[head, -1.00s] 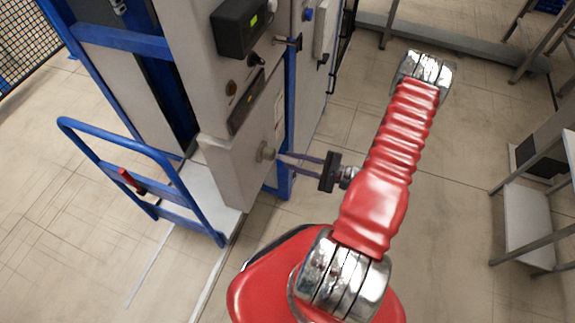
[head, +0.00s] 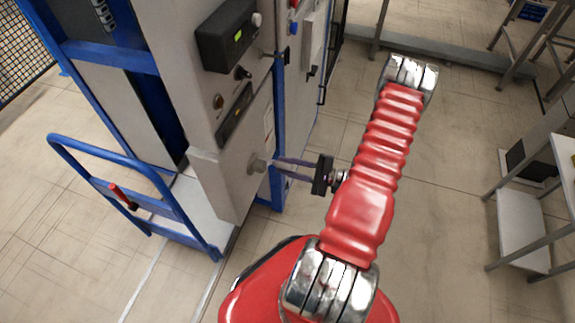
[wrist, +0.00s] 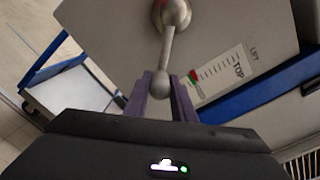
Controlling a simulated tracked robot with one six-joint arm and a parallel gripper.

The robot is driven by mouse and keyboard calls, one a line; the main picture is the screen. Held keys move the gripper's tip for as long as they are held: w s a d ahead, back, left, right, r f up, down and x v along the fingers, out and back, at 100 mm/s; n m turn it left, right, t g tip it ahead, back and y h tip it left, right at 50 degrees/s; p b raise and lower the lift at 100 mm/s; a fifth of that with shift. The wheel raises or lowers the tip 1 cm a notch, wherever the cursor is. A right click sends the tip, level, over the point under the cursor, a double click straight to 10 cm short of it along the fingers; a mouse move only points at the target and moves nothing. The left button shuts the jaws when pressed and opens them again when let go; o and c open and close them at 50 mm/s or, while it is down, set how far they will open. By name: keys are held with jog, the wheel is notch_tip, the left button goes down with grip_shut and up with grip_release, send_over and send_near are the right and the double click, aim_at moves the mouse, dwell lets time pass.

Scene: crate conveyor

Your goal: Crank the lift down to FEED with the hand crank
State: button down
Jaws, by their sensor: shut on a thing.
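The hand crank (head: 258,165) sticks out low on the front of the grey lift cabinet (head: 205,187). In the wrist view its grey hub and arm (wrist: 168,45) run down to a round knob (wrist: 153,82). My gripper (head: 278,168) reaches the crank from the right. Its purple fingers (wrist: 164,98) are shut on the crank handle, whose grip is partly hidden between them.
A blue-framed cart or guard (head: 135,185) with a red handle stands left of the cabinet. A control box (head: 228,37) with a green display sits above the crank. Grey metal stands (head: 530,225) are at the right. The floor between is clear.

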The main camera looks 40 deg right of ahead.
jog(key=c, duration=1.5)
grip_release()
jog(key=shift+s, duration=0.1)
jog(key=v, duration=1.3)
jog(key=shift+s+d+f, duration=0.1)
jog(key=shift+s+d, duration=0.15)
jog(key=shift+s, duration=0.05)
